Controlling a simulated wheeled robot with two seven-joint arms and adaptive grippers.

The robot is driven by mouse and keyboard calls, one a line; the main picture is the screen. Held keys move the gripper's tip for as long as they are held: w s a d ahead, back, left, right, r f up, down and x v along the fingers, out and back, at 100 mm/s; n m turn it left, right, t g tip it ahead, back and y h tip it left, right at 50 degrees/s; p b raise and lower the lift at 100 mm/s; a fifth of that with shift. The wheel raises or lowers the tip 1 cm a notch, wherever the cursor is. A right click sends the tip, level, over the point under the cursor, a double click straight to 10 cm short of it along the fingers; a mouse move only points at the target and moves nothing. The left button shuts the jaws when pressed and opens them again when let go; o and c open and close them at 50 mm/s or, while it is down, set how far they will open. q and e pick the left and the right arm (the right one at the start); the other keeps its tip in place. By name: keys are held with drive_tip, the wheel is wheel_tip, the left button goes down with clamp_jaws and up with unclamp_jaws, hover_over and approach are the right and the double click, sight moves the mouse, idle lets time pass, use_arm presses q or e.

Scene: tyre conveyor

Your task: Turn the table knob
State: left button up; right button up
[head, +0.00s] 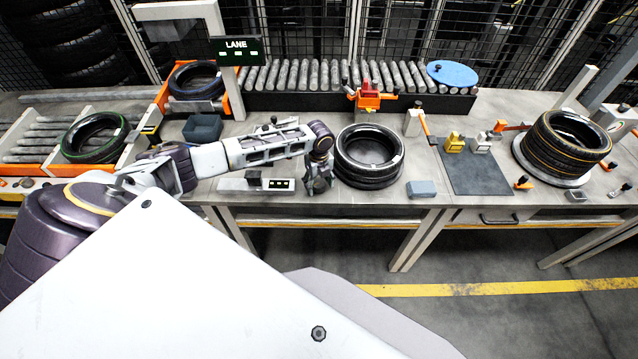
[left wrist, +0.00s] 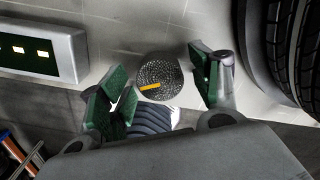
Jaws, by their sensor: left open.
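The table knob (left wrist: 160,74) is a round, dark, knurled knob with an orange pointer mark, in the middle of the left wrist view. My left gripper (left wrist: 168,88) is open, with one green-padded finger on each side of the knob. Whether the pads touch it I cannot tell. In the head view my left gripper (head: 318,186) points down at the table's front edge, and it hides the knob there. My right gripper is not in view.
A grey box with lit indicators (head: 268,184) is left of the gripper, and stacked tyres (head: 368,172) stand close on its right. A grey block (head: 421,189) sits farther right. A LANE sign (head: 236,49) stands behind.

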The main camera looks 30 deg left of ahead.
sight(319, 183)
use_arm(q)
wheel_tip(319, 183, up, 12)
idle(0.6)
drive_tip(key=shift+f, duration=0.1)
idle(0.4)
